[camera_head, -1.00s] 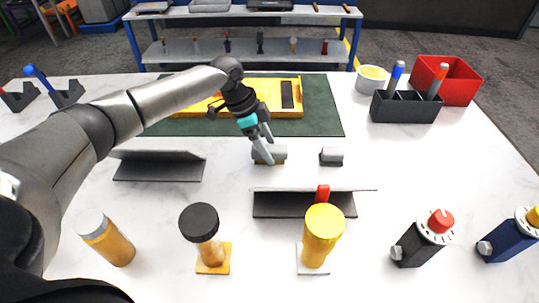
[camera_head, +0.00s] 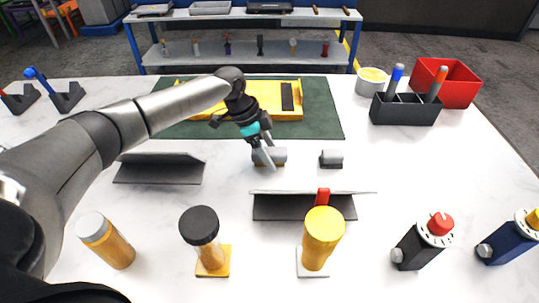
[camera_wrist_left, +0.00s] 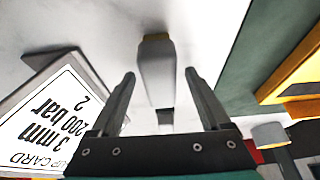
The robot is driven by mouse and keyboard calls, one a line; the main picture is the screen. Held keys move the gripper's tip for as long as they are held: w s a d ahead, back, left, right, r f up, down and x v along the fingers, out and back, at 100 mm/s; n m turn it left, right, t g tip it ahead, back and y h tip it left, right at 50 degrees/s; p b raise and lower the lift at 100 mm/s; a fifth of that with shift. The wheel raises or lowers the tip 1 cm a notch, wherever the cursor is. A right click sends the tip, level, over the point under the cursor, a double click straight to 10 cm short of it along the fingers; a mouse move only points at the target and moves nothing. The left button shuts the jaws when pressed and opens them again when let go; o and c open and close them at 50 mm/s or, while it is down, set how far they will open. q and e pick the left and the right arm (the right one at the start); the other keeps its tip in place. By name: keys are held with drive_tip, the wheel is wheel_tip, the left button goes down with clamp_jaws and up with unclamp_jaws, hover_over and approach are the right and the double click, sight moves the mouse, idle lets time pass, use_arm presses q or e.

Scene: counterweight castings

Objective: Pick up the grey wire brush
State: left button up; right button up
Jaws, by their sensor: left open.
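The grey wire brush seems to be the grey block with a yellow-brown underside (camera_head: 278,156) lying on the white table. In the wrist view it is a long grey block (camera_wrist_left: 155,70) with a yellow-brown far end. My left gripper (camera_head: 266,158) is over it, pointing down, its fingers partly covering it in the head view. In the wrist view the left gripper (camera_wrist_left: 160,73) is open, one finger on each side of the block with visible gaps. I cannot tell how far above it the fingertips are. My right gripper is not in view.
A smaller grey block with a dark lower part (camera_head: 331,158) lies just to the right. A card stand (camera_head: 280,206) is close in front, another (camera_head: 160,170) to the left. A yellow tray (camera_head: 285,112) on a green mat (camera_head: 322,115) lies behind. Several bottles and cylinders stand nearer.

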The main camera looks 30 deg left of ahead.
use_arm(q)
clamp_jaws()
idle(0.5)
